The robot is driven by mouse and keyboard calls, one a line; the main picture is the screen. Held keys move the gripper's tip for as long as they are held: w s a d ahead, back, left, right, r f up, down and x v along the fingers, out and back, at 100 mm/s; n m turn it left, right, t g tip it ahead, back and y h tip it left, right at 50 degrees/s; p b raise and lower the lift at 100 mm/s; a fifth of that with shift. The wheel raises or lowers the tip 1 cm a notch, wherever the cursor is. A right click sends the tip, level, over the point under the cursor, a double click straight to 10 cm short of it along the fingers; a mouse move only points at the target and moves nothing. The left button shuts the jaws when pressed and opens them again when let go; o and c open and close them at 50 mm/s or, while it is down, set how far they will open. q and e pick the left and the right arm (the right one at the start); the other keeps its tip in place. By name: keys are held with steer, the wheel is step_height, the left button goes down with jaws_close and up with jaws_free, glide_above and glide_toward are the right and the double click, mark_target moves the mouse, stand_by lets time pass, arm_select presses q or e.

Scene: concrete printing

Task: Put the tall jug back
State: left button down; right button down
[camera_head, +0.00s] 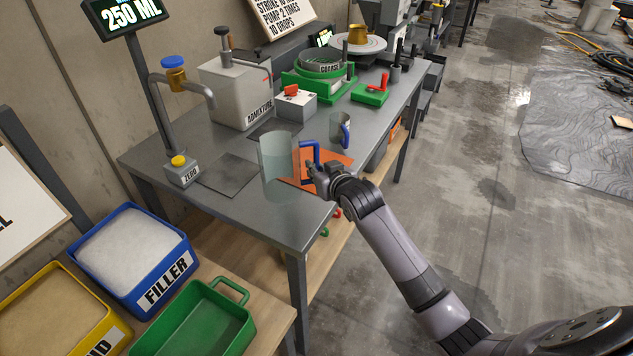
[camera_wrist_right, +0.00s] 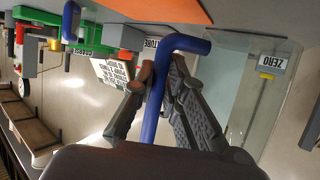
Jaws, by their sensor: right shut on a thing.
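The tall jug (camera_head: 276,168) is clear with a blue handle (camera_head: 308,152). My right gripper (camera_head: 318,178) is shut on that handle from the right side. In the right wrist view the blue handle (camera_wrist_right: 152,112) runs between the two fingers (camera_wrist_right: 160,85), and the jug's clear wall (camera_wrist_right: 262,100) stands beyond. The jug is upright at the front of the grey bench, overlapping the left part of the orange mat (camera_head: 338,158). Whether its base touches the surface is unclear. My left gripper is not in view.
A smaller jug (camera_head: 337,128) with a blue handle stands behind the mat. The tap with the ZERO box (camera_head: 182,172), a dark plate (camera_head: 228,174) and the ADMIXTURE tank (camera_head: 232,92) are at left and back. Blue FILLER bin (camera_head: 165,280) and green tray (camera_head: 205,325) sit lower front.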

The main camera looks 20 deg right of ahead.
steer(key=shift+f, duration=2.2)
steer(key=c, duration=1.6)
jaws_free()
steer(key=shift+f, duration=0.1)
steer(key=shift+c, duration=0.2)
steer(key=shift+s, duration=0.15)
steer(key=v, duration=1.2)
